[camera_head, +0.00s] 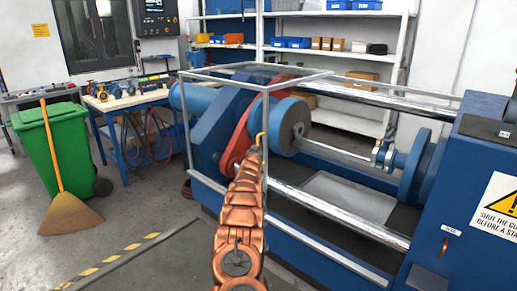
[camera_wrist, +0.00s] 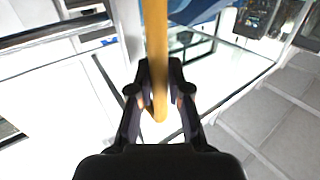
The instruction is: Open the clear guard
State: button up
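The clear guard (camera_head: 254,86) is a see-through box with thin grey edges, standing over the left part of the blue lathe-like machine. It appears down over the chuck (camera_head: 290,126). A yellow handle (camera_head: 260,138) is on its front side. My gripper (camera_head: 258,146) is at this handle in the head view, small and partly hidden by my copper-coloured arm. In the wrist view, the yellow handle (camera_wrist: 155,45) runs between the two black fingers of my gripper (camera_wrist: 160,68). The fingers are close on both sides and look shut on it. The exact contact is hard to see.
The blue machine cabinet (camera_head: 470,190) with a warning sign stands at right. Polished rails (camera_head: 340,215) run along the machine. A green bin (camera_head: 55,145), a broom (camera_head: 70,215) and a bench (camera_head: 125,102) are at left. Grey floor is free left of my arm.

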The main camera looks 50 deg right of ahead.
jog(key=o, duration=0.4)
jog(key=shift+w+a, duration=0.1)
jog(key=shift+s+r, duration=0.1)
jog(key=shift+s, duration=0.1)
jog(key=shift+s, duration=0.1)
jog(key=shift+v, duration=5.8)
jog(key=shift+a, duration=0.1)
